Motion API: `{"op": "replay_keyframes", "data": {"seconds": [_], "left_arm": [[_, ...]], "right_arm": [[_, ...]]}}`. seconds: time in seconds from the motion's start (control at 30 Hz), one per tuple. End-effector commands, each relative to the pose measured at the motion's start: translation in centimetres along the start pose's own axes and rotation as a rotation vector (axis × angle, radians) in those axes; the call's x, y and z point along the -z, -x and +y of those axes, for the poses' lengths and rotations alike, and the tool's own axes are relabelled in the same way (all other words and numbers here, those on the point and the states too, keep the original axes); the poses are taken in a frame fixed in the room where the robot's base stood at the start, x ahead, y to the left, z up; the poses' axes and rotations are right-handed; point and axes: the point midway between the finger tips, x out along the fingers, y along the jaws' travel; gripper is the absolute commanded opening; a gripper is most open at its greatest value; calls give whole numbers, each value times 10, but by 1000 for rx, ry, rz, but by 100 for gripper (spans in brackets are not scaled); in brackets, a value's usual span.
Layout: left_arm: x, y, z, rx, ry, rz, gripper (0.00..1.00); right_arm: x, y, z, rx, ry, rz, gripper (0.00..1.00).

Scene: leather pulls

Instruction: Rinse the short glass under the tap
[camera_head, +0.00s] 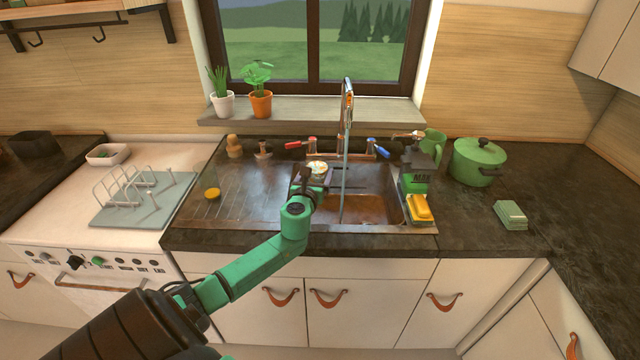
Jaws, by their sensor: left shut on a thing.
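The tap (347,100) rises behind the sink (375,208), and a thin stream of water (342,190) falls from it into the basin. My left arm reaches over the front of the sink. My left gripper (314,180) is at the left part of the basin, left of the stream, and is shut on a small pale round thing (317,167), which seems to be the short glass. My own wrist hides most of the fingers and the glass's lower part. The glass looks beside the water, not clearly in it. My right gripper is out of view.
A red tap handle (295,145) and a blue one (378,148) flank the tap. A dark bottle (414,172) and a yellow sponge (419,207) stand close at the right. A green pot (478,160) is farther right. The drainboard (225,205) is mostly clear.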

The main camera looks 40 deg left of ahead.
Motion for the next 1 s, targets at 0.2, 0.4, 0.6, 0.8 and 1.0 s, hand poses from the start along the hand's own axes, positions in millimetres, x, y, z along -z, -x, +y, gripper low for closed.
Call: {"op": "replay_keyframes", "data": {"seconds": [0.2,0.4,0.6,0.8,1.0], "left_arm": [[5,-2,2,21,150,-1,18],[10,-2,5,74,516,1,18],[9,-2,9,141,967,2,18],[14,-2,9,209,1422,5,18],[16,-3,10,272,1856,8,18]], "right_arm": [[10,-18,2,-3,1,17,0],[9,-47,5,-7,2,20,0],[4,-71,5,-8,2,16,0],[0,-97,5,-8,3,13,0],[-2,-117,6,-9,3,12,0]]}}
